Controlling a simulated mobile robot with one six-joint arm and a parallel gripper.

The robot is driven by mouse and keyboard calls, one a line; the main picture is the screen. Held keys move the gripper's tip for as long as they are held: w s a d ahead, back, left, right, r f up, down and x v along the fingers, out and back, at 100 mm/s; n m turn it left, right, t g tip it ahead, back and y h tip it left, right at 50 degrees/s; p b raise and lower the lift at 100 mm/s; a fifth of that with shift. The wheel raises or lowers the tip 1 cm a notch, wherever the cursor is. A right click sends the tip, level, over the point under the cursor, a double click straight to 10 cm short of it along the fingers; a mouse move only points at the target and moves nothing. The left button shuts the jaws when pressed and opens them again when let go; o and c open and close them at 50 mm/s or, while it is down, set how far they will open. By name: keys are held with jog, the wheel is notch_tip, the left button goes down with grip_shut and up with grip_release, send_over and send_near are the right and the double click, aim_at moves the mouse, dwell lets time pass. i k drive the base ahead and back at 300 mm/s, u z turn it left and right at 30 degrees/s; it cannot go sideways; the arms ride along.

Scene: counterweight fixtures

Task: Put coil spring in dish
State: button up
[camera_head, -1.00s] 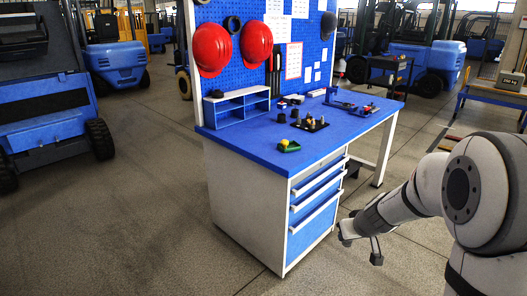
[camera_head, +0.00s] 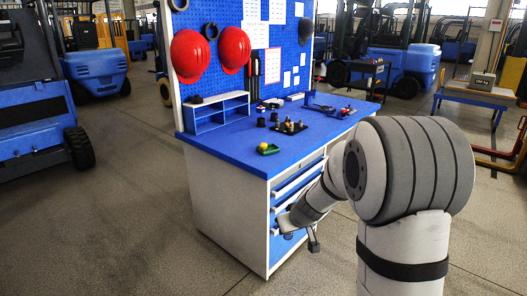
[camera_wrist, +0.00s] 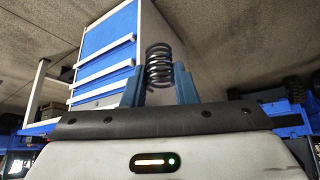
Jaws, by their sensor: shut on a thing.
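The dark coil spring (camera_wrist: 159,66) stands between the two blue fingers of my gripper (camera_wrist: 159,86) in the wrist view, and they are shut on it. In the head view my gripper (camera_head: 300,236) is in front of the drawers, below the bench top. The spring cannot be made out there. A small green dish (camera_head: 269,152) with a yellow thing at it sits near the front edge of the blue bench top, above and left of my gripper.
The blue workbench (camera_head: 229,151) has drawers (camera_head: 296,183) close to my gripper. A dark tray with small parts (camera_head: 290,128) and dark cylinders stand behind the dish. A blue shelf (camera_head: 220,113) is at the back left. The bench top's front left is clear.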

aim_at(268, 150)
jog(key=i, duration=0.95)
